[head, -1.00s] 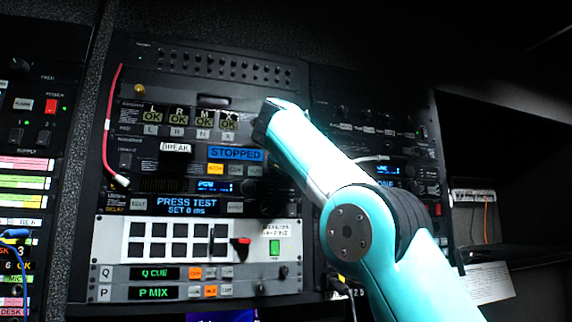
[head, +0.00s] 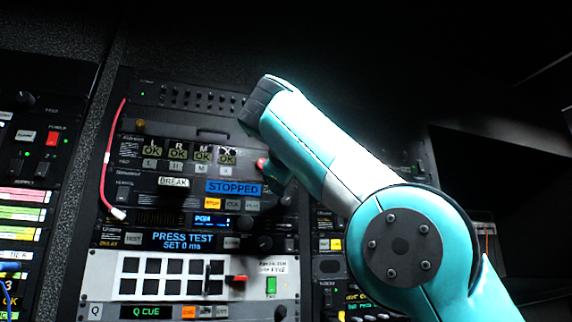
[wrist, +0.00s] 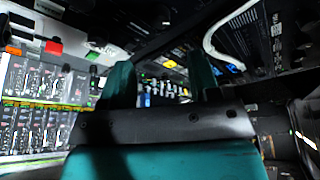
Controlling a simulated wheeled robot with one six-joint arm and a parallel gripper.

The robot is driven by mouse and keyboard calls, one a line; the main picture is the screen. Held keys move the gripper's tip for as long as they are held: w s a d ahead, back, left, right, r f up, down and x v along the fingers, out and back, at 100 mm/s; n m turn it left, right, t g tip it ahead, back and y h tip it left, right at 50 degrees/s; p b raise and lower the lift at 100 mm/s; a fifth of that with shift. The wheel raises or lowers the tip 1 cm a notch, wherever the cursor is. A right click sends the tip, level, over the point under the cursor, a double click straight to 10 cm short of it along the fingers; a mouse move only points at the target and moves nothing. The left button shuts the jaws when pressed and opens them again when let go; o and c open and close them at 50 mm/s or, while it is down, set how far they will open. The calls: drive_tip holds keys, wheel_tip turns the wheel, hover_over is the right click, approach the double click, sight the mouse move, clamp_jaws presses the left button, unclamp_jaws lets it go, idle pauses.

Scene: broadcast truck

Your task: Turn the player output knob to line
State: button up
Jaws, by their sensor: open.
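The player unit shows a blue STOPPED label (head: 234,187) in the head view, in the middle of the rack. A black knob (head: 243,222) sits below it, right of the blue PGM display (head: 215,220). I cannot read any line marking, nor where the knob points. My gripper (wrist: 160,82) is open and empty in the wrist view, its two teal fingers apart. In the head view my arm hides most of it; its wrist is in front of the rack, above and right of the STOPPED label. The wrist view does not clearly show the knob.
A red cable (head: 112,155) hangs at the rack's left side. A PRESS TEST display (head: 182,241) and a white button panel (head: 128,285) lie below the player. A pale cable (wrist: 212,45) loops across the wrist view. My arm covers the rack's right part.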

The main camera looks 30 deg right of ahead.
drive_tip(key=v, duration=0.6)
drive_tip(key=shift+s+a+p, duration=0.15)
drive_tip(key=shift+s+p, duration=0.1)
drive_tip(key=shift+p, duration=0.1)
drive_tip(key=w+a+f+n+y+b, duration=0.3)
drive_tip(key=a+f+n, duration=0.1)
drive_tip(key=f+n, duration=0.5)
drive_tip(key=w+a+f+n+y+b, duration=0.3)
drive_tip(key=w+a+f+n, duration=0.15)
drive_tip(key=f+n, duration=0.4)
drive_tip(key=s+a+f+n+g+y+b, duration=0.1)
drive_tip(key=a+f+n, duration=0.15)
drive_tip(key=f, duration=0.35)
drive_tip(key=s+a+f+n+g+y, duration=0.1)
drive_tip(key=s+f+n, duration=0.1)
drive_tip(key=f+n, duration=0.3)
drive_tip(key=s+a+f+n+g+y+b, duration=0.1)
drive_tip(key=s+f+n+g, duration=0.3)
drive_tip(key=f, duration=0.5)
drive_tip(key=s+a+f+n+g+y+b, duration=0.1)
drive_tip(key=s+a+f+n+y+b, duration=0.15)
drive_tip(key=s+f, duration=0.45)
drive_tip(key=s+a+f+n+g+b, duration=0.1)
drive_tip(key=s+f+n+g, duration=0.5)
drive_tip(key=s+f, duration=0.9)
drive_tip(key=shift+s+a+f+y, duration=0.15)
drive_tip(key=shift+a+f+y, duration=0.1)
drive_tip(key=shift+y, duration=0.2)
